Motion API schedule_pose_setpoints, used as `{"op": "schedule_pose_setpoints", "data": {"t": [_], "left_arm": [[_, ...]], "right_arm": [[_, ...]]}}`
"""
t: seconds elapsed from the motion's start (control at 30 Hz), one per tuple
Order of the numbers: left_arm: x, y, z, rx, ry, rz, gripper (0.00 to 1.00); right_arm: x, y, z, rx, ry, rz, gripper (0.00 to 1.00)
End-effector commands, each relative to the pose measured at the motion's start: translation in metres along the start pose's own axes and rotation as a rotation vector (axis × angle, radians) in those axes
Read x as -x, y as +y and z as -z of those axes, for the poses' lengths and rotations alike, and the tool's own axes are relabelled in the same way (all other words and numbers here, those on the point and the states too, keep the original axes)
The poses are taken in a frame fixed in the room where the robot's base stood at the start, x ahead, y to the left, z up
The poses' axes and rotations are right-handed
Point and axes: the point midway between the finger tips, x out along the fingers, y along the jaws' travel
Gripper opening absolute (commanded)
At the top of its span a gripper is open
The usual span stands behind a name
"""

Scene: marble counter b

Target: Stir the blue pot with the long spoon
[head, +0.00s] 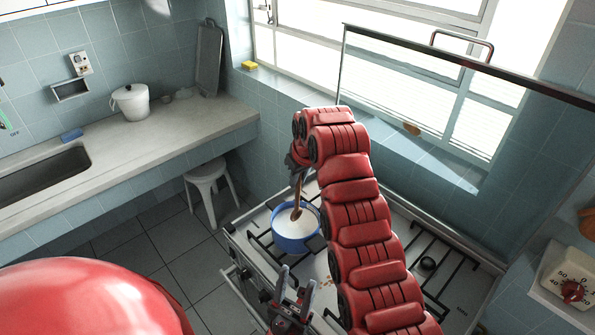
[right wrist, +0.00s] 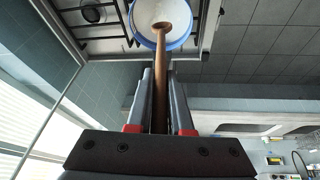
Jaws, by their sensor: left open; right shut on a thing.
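The blue pot (head: 291,243) with white contents stands on the left part of the stove. The long brown wooden spoon (head: 297,200) reaches down into it, its lower end at the white surface. My right gripper (head: 299,164) is shut on the spoon's handle above the pot, partly hidden by my arm. The right wrist view shows the handle (right wrist: 162,95) between both fingers (right wrist: 161,85) and the pot's blue rim (right wrist: 136,35) beyond. My left gripper (head: 293,284) is open and empty at the stove's front, below the pot.
The stove (head: 459,295) has black grates and a raised glass lid (head: 440,130) at the back. A white stool (head: 207,178) stands left of it. My right arm covers the stove's middle.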

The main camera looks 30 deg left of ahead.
Motion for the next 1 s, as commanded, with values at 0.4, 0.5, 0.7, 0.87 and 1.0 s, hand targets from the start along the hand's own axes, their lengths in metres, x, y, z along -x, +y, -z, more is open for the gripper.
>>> {"op": "schedule_pose_setpoints", "data": {"t": [0.4,0.5,0.7,0.87,1.0], "left_arm": [[0.018,0.001,-0.003,0.000,0.000,0.000,0.50],[0.022,0.001,-0.004,0.000,0.000,0.000,0.50],[0.029,0.001,-0.005,0.000,0.000,0.000,0.50],[0.032,0.002,-0.005,0.000,0.000,0.000,0.50],[0.032,0.002,-0.005,0.000,0.000,0.000,0.50]], "right_arm": [[-0.043,0.001,-0.009,-0.002,-0.003,0.001,0.00],[-0.052,0.001,-0.011,-0.001,-0.003,0.001,0.00],[-0.072,0.000,-0.015,-0.001,-0.004,0.002,0.00],[-0.080,0.001,-0.016,-0.001,0.001,0.000,0.00],[-0.083,0.001,-0.017,0.000,0.000,0.000,0.00]]}}
